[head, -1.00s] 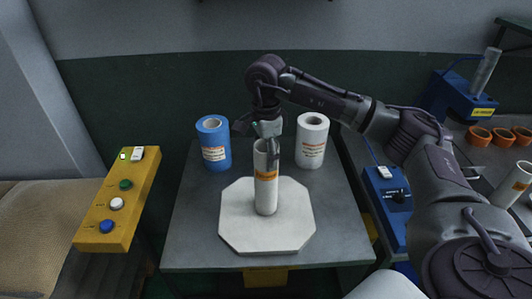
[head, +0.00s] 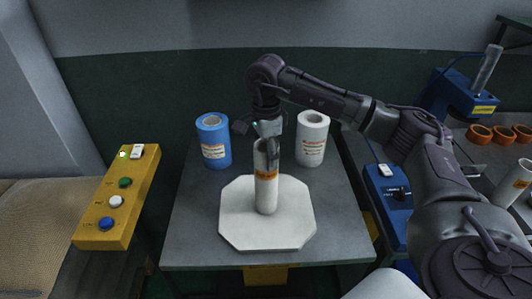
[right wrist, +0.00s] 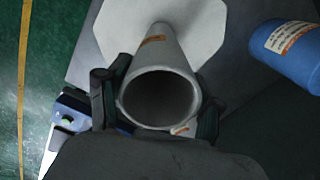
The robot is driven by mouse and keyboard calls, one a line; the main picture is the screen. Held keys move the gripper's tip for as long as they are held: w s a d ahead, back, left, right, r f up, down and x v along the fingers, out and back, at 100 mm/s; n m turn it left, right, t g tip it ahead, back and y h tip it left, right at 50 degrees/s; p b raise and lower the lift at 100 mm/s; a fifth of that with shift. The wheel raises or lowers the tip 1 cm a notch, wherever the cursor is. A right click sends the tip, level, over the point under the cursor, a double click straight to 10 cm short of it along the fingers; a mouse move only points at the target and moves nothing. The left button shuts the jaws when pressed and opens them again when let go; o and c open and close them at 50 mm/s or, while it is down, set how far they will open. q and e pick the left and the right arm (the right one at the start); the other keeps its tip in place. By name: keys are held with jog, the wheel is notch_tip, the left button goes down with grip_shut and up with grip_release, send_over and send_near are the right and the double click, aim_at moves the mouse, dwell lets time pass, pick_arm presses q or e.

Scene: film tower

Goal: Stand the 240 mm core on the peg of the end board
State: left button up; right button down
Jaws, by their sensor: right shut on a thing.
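The pale core (head: 266,195) with an orange label stands upright on the white octagonal end board (head: 295,215), near its middle. Its lower end appears to meet the board. The peg is hidden, so I cannot see how the core sits around it. My right gripper (head: 267,146) comes down from above and is shut on the core's upper end. In the right wrist view I look into the core's open top (right wrist: 160,98), with a finger on each side. The end board shows beyond it (right wrist: 200,25). My left gripper is not in view.
A blue roll (head: 213,145) and a white roll (head: 311,140) stand behind the board on the grey table (head: 195,225). A yellow button box (head: 120,200) is at the left. Orange rings (head: 480,135) and another core (head: 515,183) are at the right.

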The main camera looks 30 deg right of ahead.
jog(key=shift+f, duration=0.1)
jog(key=shift+c, duration=0.5)
grip_release()
notch_tip(320, 180, up, 12)
dwell(0.6)
